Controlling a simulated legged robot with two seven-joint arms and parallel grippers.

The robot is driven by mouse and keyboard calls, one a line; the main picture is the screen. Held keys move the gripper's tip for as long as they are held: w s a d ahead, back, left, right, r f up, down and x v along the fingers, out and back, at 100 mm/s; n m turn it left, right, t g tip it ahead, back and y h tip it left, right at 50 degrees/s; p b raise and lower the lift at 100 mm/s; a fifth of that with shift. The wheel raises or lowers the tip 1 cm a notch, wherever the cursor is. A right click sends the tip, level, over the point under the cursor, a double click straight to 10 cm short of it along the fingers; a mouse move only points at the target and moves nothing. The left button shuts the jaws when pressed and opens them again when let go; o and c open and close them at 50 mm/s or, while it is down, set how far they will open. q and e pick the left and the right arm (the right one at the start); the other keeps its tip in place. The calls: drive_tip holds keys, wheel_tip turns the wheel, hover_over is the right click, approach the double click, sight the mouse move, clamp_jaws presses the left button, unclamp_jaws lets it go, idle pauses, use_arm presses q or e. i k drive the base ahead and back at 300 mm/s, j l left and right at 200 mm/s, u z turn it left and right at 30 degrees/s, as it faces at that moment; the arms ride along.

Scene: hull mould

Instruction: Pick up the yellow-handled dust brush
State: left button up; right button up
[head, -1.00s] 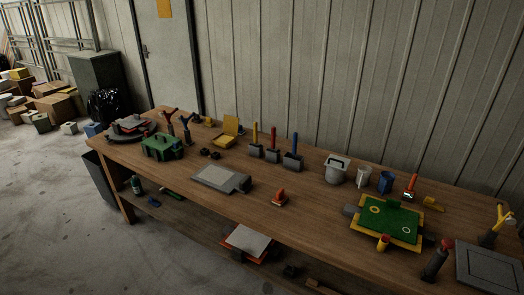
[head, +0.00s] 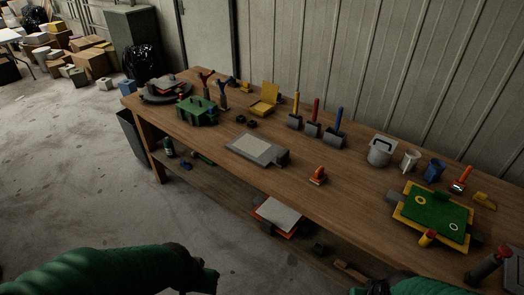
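The yellow-handled dust brush (head: 296,106) stands upright on the wooden workbench (head: 215,150), near its back edge, with a grey head at the bottom. It is the leftmost of three similar brushes; a red-handled brush (head: 315,115) and a blue-handled brush (head: 337,125) stand to its right. My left arm, green, comes in at the lower left; its dark end (head: 203,277) is in front of the bench, far from the brush. I cannot make out its fingers. Part of my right arm shows at the bottom edge; its gripper is out of view.
A corrugated wall stands behind the bench.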

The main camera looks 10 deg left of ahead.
sight(294, 114)
drive_tip(key=z, duration=0.3)
drive_tip(key=i+j+z, duration=0.45)
drive_tip(key=z, duration=0.2)
drive_tip(key=i+j+z, duration=0.2)
drive_tip(key=j+z, duration=0.15)
drive_tip(key=i+j, duration=0.15)
drive_tip(key=j, duration=0.2)
drive_tip(key=i+j, duration=0.1)
drive_tip(key=j, duration=0.25)
drive_tip(key=i+j+z, duration=0.1)
drive_tip(key=j, duration=0.3)
drive_tip(key=i+j, duration=0.15)
drive_tip(key=j, duration=0.2)
drive_tip(key=i+j+z, duration=0.1)
drive_tip(key=j, duration=0.25)
